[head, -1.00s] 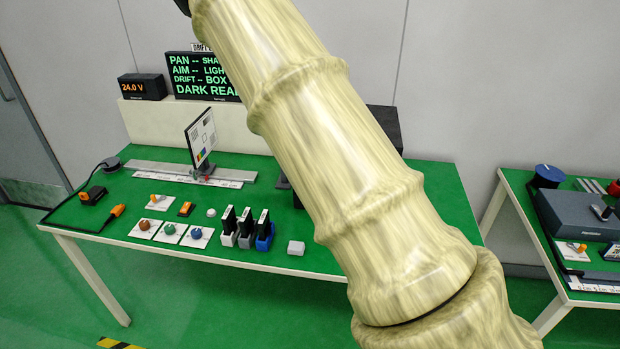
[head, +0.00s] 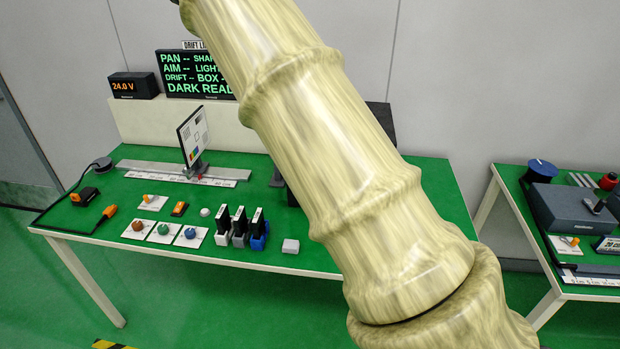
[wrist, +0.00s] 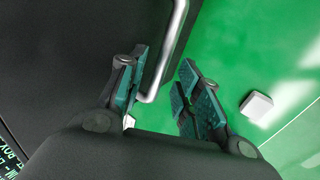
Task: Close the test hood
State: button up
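The test hood is a dark box, mostly hidden behind my arm in the head view; a dark part (head: 380,115) shows right of the arm. In the wrist view its dark panel (wrist: 60,60) fills the left side. A silver bar handle (wrist: 172,45) runs along its edge. My gripper (wrist: 161,72) is open, its two teal-padded fingers apart, with the handle's bent end showing between them. I cannot tell whether either finger touches it. My gripper is out of the head view.
A white block (head: 290,246) lies near the green table's front edge; it also shows in the wrist view (wrist: 256,105). Slotted dark cards (head: 240,225), knobs (head: 163,230) and a test chart (head: 192,137) stand left. A second table (head: 510,225) is at right.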

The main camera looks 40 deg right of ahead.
jog(key=v, duration=1)
jog(key=shift+r, duration=0.2)
jog(key=shift+s+a, duration=0.1)
jog(key=shift+s, duration=0.05)
